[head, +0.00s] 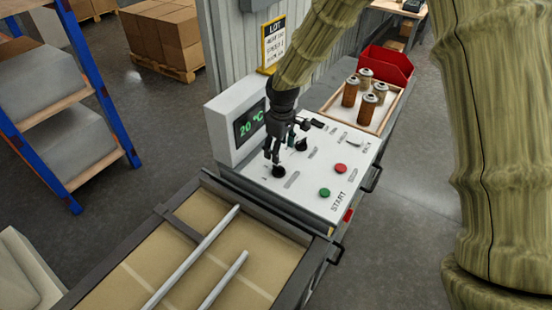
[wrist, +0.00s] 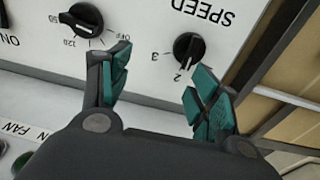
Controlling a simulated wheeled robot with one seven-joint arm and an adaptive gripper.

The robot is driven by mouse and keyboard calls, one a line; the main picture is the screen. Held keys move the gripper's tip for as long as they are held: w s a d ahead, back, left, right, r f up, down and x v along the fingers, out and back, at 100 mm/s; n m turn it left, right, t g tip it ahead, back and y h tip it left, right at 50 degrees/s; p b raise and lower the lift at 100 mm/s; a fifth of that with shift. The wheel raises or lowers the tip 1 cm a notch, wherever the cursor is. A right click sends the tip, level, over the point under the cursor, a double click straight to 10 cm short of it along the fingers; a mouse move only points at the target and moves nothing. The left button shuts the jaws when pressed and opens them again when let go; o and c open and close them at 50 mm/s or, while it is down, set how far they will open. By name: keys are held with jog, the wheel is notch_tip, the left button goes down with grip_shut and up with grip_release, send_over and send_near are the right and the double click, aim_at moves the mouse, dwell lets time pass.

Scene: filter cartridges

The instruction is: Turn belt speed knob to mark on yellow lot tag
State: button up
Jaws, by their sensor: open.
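The belt speed knob (wrist: 188,47) is black and round, beneath the upside-down SPEED label in the wrist view. Its white pointer line is near the 2, with a 3 to its left. In the head view this knob (head: 279,172) is at the near left of the white panel. My gripper (wrist: 163,60) is open and empty, its teal-padded fingers short of the knob, the right one nearer. My gripper (head: 272,152) is just above the knob in the head view.
Another knob (wrist: 82,20), with OFF and 120 marks, is left of the speed knob. The panel also has a green button (head: 324,192), a red button (head: 341,168) and a 20 °C display (head: 250,121). A cartridge tray (head: 328,112) and red bin (head: 385,66) are behind.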

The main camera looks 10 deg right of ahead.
aim_at(279, 168)
jog(key=shift+g, duration=0.3)
jog(key=s, duration=0.5)
jog(key=s+a, duration=0.1)
jog(key=s, duration=0.2)
jog(key=shift+s+f, duration=0.25)
jog(key=shift+f, duration=0.15)
jog(key=shift+g, duration=0.3)
jog(key=w+f, duration=0.1)
jog(key=w, duration=0.1)
jog(key=w+f, duration=0.4)
jog(key=shift+w+d, duration=0.1)
jog(key=shift+w, duration=0.15)
jog(key=shift+w+d, duration=0.1)
jog(key=shift+w, duration=0.3)
jog(key=shift+c, duration=0.6)
jog(key=shift+s+r, duration=0.3)
jog(key=shift+s, duration=0.15)
jog(key=c, duration=0.6)
jog(key=shift+s+r, duration=0.55)
jog(key=shift+s, duration=0.2)
jog(key=c, duration=0.3)
jog(key=shift+s+r, duration=0.35)
jog(key=shift+s, duration=0.25)
grip_shut()
jog(key=shift+w+a+f, duration=0.25)
jog(key=shift+w+f, duration=0.25)
jog(key=shift+s+d, duration=0.1)
jog(key=shift+d, duration=0.05)
